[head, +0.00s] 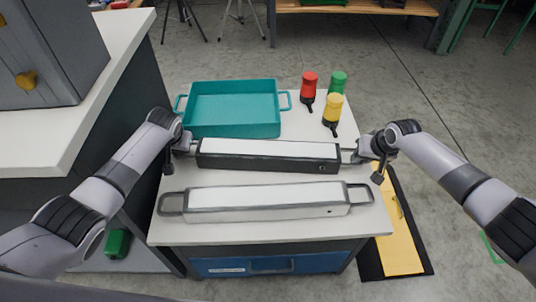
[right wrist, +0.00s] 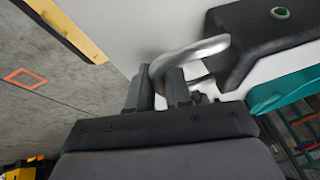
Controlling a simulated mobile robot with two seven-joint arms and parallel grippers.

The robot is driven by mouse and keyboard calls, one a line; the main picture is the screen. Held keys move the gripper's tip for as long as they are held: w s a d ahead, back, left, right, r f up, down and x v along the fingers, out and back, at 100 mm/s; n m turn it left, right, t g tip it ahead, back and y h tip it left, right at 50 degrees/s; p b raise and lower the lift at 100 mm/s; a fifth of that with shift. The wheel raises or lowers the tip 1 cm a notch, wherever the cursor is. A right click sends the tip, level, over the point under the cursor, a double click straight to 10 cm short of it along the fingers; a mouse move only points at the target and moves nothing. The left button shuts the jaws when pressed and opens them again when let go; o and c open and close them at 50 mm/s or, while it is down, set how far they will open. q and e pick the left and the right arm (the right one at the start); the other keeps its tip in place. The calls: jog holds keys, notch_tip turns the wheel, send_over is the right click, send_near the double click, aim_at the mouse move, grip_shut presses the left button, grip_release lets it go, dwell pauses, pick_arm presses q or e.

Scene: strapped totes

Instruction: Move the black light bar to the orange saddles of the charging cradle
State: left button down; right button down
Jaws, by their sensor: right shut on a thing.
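The black light bar (head: 322,165), with a white top face and a metal loop handle at each end, lies left to right over the middle of the white-topped table. My right gripper (head: 360,152) is at its right end. In the right wrist view, my right gripper (right wrist: 160,88) is shut on the metal handle (right wrist: 190,54) of the bar. My left gripper (head: 186,147) is at the bar's left handle; its fingers are too small to tell if they are shut. I cannot tell whether the bar touches the table. No charging cradle or orange saddles show.
A silver-grey light bar (head: 265,212) lies in front of the black one. A teal tray (head: 232,131) stands behind. Red (head: 309,84), green (head: 338,80) and yellow (head: 332,108) capped items stand at the back right. A white counter (head: 80,130) is on the left.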

jog(key=shift+d, duration=0.1)
pick_arm(q)
jog(key=shift+w+r, duration=0.1)
pick_arm(e)
jog(key=shift+w+r, duration=0.15)
pick_arm(q)
jog(key=shift+r, duration=0.15)
pick_arm(e)
jog(key=shift+r, duration=0.15)
